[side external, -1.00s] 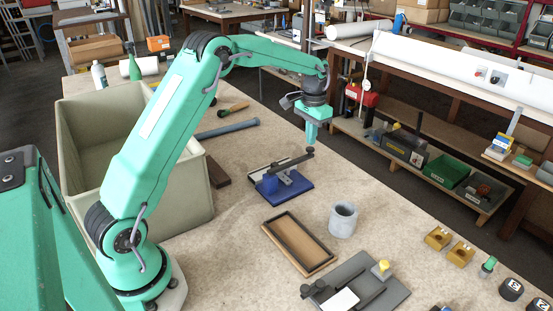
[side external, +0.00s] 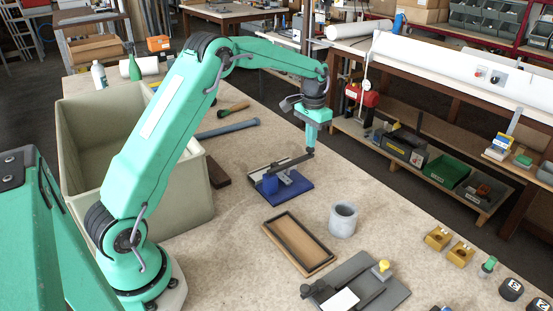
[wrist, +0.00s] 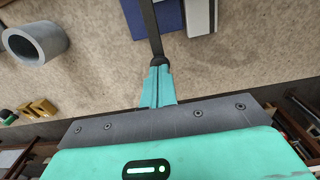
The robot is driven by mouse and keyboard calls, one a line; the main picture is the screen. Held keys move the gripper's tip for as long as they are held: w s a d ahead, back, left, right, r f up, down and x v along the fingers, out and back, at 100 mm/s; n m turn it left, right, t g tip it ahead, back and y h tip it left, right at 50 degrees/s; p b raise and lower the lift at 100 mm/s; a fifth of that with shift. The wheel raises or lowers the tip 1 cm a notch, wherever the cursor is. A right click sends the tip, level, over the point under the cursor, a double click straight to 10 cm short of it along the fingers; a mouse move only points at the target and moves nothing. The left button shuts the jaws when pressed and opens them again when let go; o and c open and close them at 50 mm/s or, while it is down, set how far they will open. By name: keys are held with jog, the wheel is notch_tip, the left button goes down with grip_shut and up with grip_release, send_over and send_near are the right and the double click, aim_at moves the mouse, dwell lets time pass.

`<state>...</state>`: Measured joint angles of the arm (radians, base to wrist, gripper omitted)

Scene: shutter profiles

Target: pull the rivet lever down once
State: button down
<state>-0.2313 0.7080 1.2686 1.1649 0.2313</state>
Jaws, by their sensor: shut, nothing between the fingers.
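The rivet lever (side external: 291,163) is a dark bar with a round knob at its outer end. It slopes up to the right from a press on a blue base (side external: 297,192). My gripper (side external: 310,146) is shut and empty, pointing down, with its tips at the knob end of the lever. In the wrist view, the closed fingers (wrist: 157,72) meet the dark knob (wrist: 157,61), and the lever bar (wrist: 150,30) runs away toward the top. The fingers appear to touch the knob from above, and they partly hide it. Part of the blue base (wrist: 201,14) shows beside the bar.
A grey cylinder (side external: 343,221) and a dark-rimmed tray (side external: 298,245) stand in front of the press. A large beige bin (side external: 183,215) is to the left. A grey plate fixture (side external: 377,295) lies nearer the camera. Bare table lies right of the lever.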

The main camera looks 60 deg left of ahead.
aim_at(311, 150)
jog(key=shift+w+f, duration=0.1)
jog(key=shift+f, duration=2.45)
dwell(2.6)
jog(key=shift+r, duration=5.05)
